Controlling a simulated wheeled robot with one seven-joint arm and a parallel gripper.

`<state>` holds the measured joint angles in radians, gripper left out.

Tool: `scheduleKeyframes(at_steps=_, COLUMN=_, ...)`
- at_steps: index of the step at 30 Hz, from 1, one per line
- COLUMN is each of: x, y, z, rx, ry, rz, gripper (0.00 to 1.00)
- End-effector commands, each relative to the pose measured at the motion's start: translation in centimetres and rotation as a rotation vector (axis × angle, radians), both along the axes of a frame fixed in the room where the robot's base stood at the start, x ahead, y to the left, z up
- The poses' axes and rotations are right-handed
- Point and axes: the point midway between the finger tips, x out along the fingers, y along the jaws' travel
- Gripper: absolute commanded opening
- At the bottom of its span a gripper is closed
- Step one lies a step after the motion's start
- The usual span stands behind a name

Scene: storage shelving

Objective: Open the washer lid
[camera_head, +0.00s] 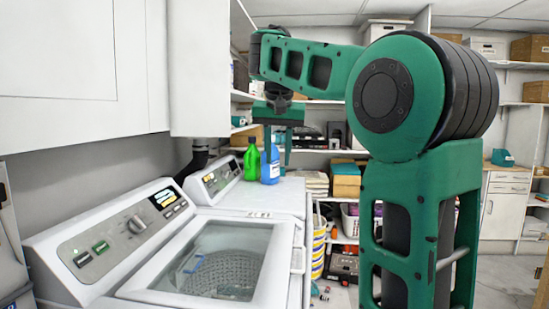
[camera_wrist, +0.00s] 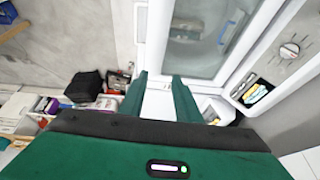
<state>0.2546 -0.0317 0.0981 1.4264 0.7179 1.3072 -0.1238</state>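The near white washer (camera_head: 130,235) has a lid with a large glass pane (camera_head: 225,262), which lies shut over the drum. A small blue item shows behind the glass. In the wrist view the lid's glass (camera_wrist: 192,42) is at the top, beyond my fingertips, with its white frame and front edge beside them. My gripper (camera_wrist: 160,82) is open, two green fingers apart with nothing between them. The exact gap is hard to tell.
A second white machine (camera_head: 250,197) stands behind the washer. A green bottle (camera_head: 251,160) and a blue bottle (camera_head: 270,168) stand on it. A yellow-striped container (camera_head: 318,250) is on the floor at right. A white wall cabinet (camera_head: 85,70) overhangs the left.

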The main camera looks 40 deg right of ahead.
Motion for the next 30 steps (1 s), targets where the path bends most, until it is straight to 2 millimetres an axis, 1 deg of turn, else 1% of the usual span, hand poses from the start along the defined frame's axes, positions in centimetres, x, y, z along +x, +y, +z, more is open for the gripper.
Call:
scheduleKeyframes(at_steps=23, x=-0.2, y=0.0, z=-0.1, rx=-0.001, ry=0.003, rz=0.001, gripper=0.30)
scheduleKeyframes(at_steps=26, x=-1.3, y=-0.3, z=-1.1, rx=-0.006, ry=0.022, rz=0.004, gripper=0.30)
scheduleKeyframes(at_steps=29, x=-3.6, y=-0.7, z=-3.5, rx=-0.017, ry=0.064, rz=0.016, gripper=0.30)
scheduleKeyframes(at_steps=30, x=-4.9, y=-1.0, z=-4.8, rx=-0.019, ry=0.086, rz=0.022, gripper=0.30)
